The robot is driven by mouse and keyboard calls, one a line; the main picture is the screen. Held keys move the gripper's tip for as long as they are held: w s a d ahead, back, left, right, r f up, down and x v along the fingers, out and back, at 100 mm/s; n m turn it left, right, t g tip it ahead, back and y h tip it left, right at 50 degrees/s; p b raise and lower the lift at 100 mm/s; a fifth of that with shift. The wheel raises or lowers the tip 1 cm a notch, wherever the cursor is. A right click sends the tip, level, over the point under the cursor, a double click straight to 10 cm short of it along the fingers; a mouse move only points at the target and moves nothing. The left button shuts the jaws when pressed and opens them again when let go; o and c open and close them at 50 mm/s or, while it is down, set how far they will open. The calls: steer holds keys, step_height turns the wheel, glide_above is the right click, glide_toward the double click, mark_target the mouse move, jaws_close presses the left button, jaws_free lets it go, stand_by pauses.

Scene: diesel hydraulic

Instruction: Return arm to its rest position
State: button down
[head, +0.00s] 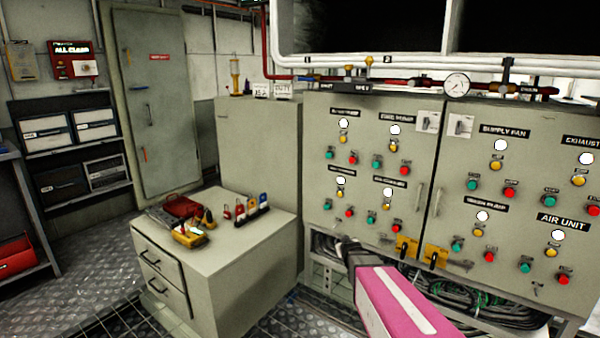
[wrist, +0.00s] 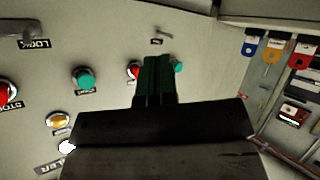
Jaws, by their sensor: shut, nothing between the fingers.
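I cannot tell the exact gap between the fingertips and the panel.
A low drawer cabinet (head: 210,285) stands left of my gripper, bearing a yellow meter (head: 188,236), a red case (head: 182,207) and a rack of coloured tags. Yellow handles (head: 406,247) and cable bundles lie low on the control cabinet. The tiled floor at left is clear.

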steer(key=s+f+m+g, duration=0.1)
steer(key=s+m+g, duration=0.2)
steer(key=s+g, duration=0.9)
steer(key=s+a, duration=0.1)
steer(key=s, duration=1.3)
steer(key=shift+s, duration=0.3)
